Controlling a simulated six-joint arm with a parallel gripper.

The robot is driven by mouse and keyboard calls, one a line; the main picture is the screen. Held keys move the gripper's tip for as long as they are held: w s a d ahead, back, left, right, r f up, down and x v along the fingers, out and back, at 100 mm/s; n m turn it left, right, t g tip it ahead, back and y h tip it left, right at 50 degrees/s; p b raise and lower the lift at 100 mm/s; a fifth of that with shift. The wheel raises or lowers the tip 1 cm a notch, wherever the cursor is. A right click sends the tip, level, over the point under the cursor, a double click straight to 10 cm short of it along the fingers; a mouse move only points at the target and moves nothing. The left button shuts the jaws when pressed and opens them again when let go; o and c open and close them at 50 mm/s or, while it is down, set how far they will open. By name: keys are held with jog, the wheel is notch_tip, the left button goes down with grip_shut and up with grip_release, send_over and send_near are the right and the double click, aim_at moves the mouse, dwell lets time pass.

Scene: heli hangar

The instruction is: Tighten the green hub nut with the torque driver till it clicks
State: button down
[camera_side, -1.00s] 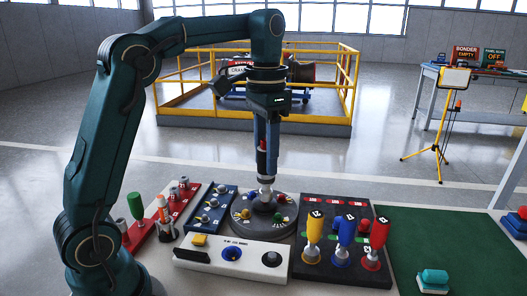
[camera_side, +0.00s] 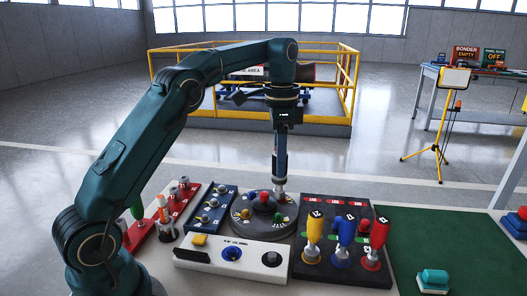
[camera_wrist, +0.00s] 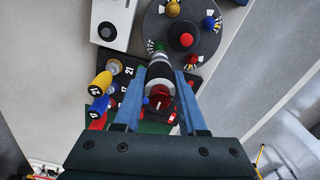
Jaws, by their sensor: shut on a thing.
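My gripper (camera_side: 280,152) is shut on the torque driver, which hangs upright with its pale grey socket end (camera_side: 280,187) pointing down. In the wrist view the driver (camera_wrist: 160,68) sits between the two blue fingers, with a red part near my palm. The green hub nut (camera_side: 279,218) is at the front right of the round grey hub (camera_side: 238,212). The socket end appears above the green nut, with a gap between them in the side view. In the wrist view the green nut (camera_wrist: 156,46) shows just past the tip, partly covered by it.
Near the socket are the red centre dome (camera_side: 263,198), a blue nut (camera_side: 252,194) and a yellow nut (camera_side: 245,213). Yellow, blue and red handled tools (camera_side: 314,238) stand upright on the dark rack to the right. A white control box (camera_side: 215,262) lies in front. The green mat is mostly clear.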

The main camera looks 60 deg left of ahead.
aim_at(279, 184)
jog(key=shift+f, duration=2)
jog(key=shift+f, duration=1.05)
jog(key=c, duration=1.2)
grip_release()
grip_shut()
